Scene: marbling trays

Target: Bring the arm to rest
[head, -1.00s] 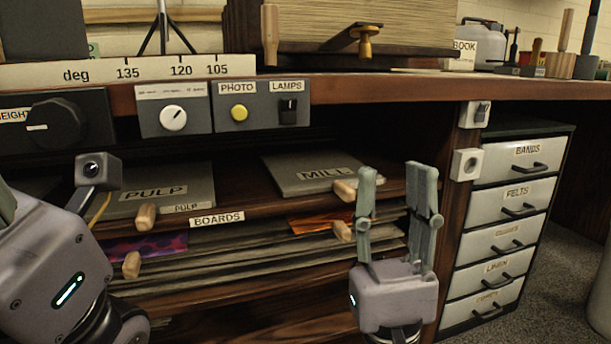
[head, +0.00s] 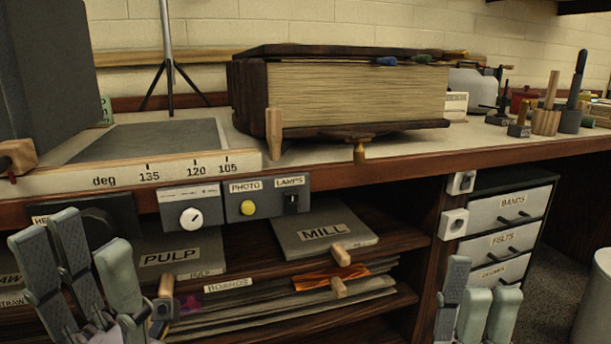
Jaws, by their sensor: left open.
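My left gripper (head: 88,240) is at the lower left. Its grey-green fingers point up and stand apart, with nothing between them. It is in front of the shelf with the PULP board (head: 168,257). My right gripper (head: 474,285) is at the bottom right, in front of the post and the drawer cabinet. Its fingers point up and overlap in this view, so their gap is unclear. I see nothing held in it. The palms of both are largely cut off or hidden.
The bench edge (head: 400,157) runs above both grippers. A thick book block (head: 350,95) stands on it. The drawer cabinet (head: 508,212) stands at right. Open floor shows beyond it.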

